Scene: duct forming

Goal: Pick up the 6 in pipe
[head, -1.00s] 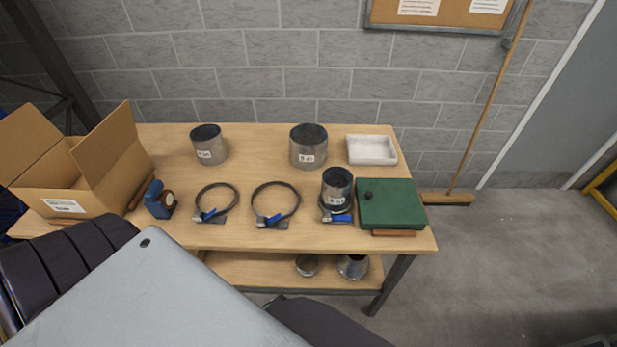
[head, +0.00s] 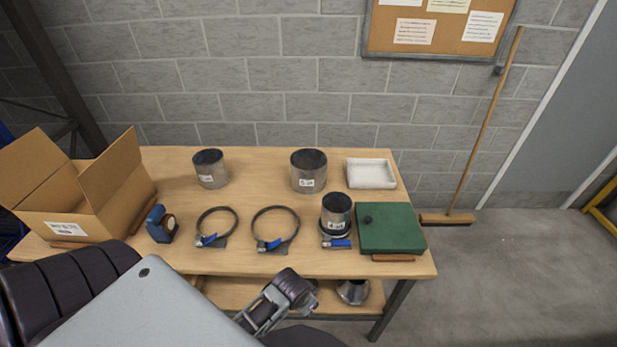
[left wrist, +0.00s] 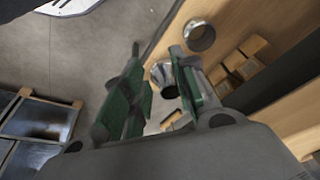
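Three grey metal pipes stand upright on the table. The back middle pipe (head: 309,170) is the widest, and its small label looks like 6 in. The back left pipe (head: 210,168) has a label too small to read surely. The front right pipe (head: 336,212) looks labelled 4 in and stands at a clamp ring. My left gripper (head: 262,308) is low at the table's front edge, apart from all the pipes. In the left wrist view its green-padded fingers (left wrist: 157,85) are spread and empty, facing the lower shelf and floor. My right gripper is out of view.
Two ring clamps (head: 217,225) (head: 275,228) lie in front of the back pipes. A white tray (head: 371,174) and green case (head: 390,229) are at right. An open carton (head: 72,225) and blue tape dispenser (head: 161,224) are at left. Metal parts (head: 353,291) sit on the lower shelf.

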